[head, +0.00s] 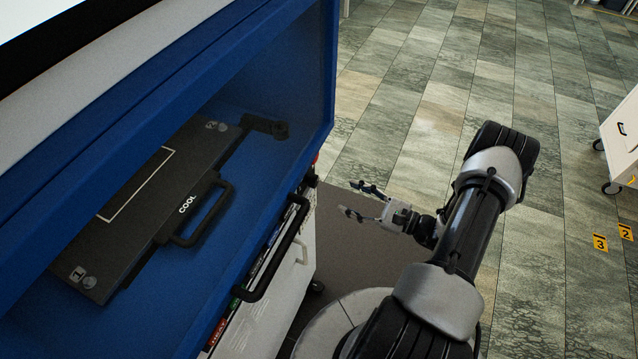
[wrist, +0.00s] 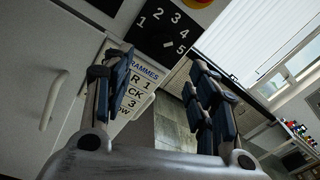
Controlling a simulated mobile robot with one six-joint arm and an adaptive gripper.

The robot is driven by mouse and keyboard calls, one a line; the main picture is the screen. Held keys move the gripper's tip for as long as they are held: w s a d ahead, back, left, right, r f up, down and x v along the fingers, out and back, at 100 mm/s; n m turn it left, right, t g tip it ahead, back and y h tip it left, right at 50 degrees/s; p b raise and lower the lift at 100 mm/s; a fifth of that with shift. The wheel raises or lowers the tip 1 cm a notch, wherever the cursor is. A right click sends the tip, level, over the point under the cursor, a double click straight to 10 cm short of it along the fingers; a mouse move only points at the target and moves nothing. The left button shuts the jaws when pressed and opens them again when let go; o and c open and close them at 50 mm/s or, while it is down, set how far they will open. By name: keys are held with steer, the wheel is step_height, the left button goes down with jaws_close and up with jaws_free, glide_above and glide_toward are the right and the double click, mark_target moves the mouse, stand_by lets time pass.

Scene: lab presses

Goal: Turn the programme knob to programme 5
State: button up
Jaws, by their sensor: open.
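In the wrist view, a black dial plate (wrist: 155,22) carries the white numbers 1 to 5 in an arc. A small pale mark (wrist: 167,44) sits inside the arc, nearest the 5; the knob's body is too dark to make out. My gripper (wrist: 163,66) is open and empty, its fingers apart below the dial. In the head view, my gripper (head: 354,200) is to the right of the blue press, apart from it. A small dark part (head: 311,180) at the press's corner may be the knob from the side. The dial's numbers do not show there.
A programmes label (wrist: 140,92) is partly hidden behind my finger. A red and yellow button (wrist: 195,3) is above the dial. A black bar handle (head: 278,255) sticks out in front of the press. Tiled floor (head: 420,130) is free behind my gripper.

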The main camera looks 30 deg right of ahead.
mark_target(317, 183)
steer(key=x, duration=1)
steer(key=shift+w+a+b, duration=0.25)
steer(key=shift+w+b, duration=0.05)
steer(key=shift+c, duration=0.5)
steer(key=c, duration=1)
